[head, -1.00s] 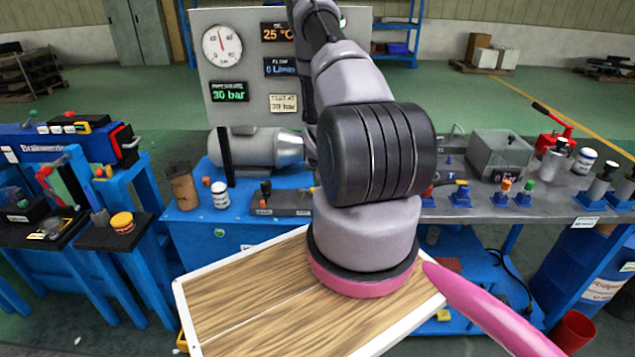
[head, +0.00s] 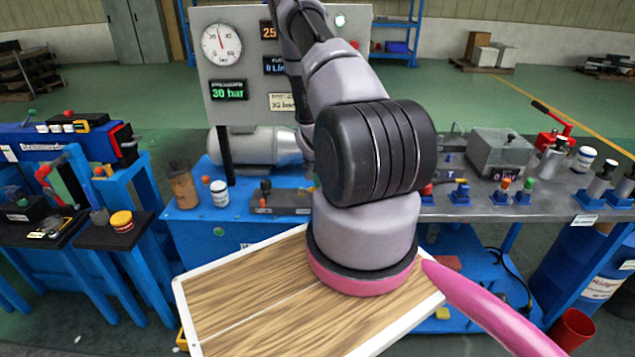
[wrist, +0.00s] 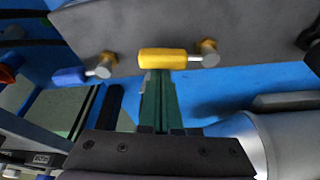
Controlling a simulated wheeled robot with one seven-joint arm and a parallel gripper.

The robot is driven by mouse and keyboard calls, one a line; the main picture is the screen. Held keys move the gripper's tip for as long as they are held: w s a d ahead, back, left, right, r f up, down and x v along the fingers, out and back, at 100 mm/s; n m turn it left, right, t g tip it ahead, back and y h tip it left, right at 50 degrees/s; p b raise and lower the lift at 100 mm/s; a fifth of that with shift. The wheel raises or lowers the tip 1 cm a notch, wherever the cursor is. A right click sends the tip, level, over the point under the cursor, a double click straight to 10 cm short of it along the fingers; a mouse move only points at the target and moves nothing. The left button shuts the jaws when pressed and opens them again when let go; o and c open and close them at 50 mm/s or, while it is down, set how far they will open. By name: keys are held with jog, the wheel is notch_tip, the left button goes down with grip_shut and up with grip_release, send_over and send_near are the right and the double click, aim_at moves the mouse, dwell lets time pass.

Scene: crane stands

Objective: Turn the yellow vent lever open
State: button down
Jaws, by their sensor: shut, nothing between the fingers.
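The yellow vent lever (wrist: 163,59) shows in the wrist view, lying level in the picture. Its yellow grip runs left from a short metal rod, which joins a brass fitting (wrist: 209,50) on a grey plate. My gripper (wrist: 158,76) is shut with its green fingers together. The fingertips are right at the lower edge of the yellow grip, and nothing is held between them. I cannot tell whether they touch it.
A blue-gripped lever (wrist: 70,76) is on the same plate (wrist: 120,30) to the left. A grey cylinder (wrist: 285,140) lies close at lower right.

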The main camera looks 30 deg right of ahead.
jog(key=m, duration=0.1)
jog(key=s+a+m, duration=0.1)
jog(key=m+g, duration=0.1)
jog(key=shift+s+a+m+h, duration=0.2)
jog(key=shift+a+m+h, duration=0.05)
jog(key=shift+m+h, duration=0.05)
jog(key=a+m, duration=0.1)
jog(key=s+m+g, duration=0.1)
jog(key=m, duration=0.1)
jog(key=shift+a, duration=0.35)
jog(key=a+m, duration=0.1)
jog(key=m, duration=0.1)
jog(key=m+g, duration=0.1)
jog(key=m, duration=0.1)
jog(key=shift+s+a, duration=0.2)
jog(key=shift+a, duration=0.2)
jog(key=a+m+g, duration=0.1)
jog(key=m, duration=0.2)
jog(key=shift+a, duration=0.2)
jog(key=shift+w+a, duration=0.1)
jog(key=shift+a, duration=0.3)
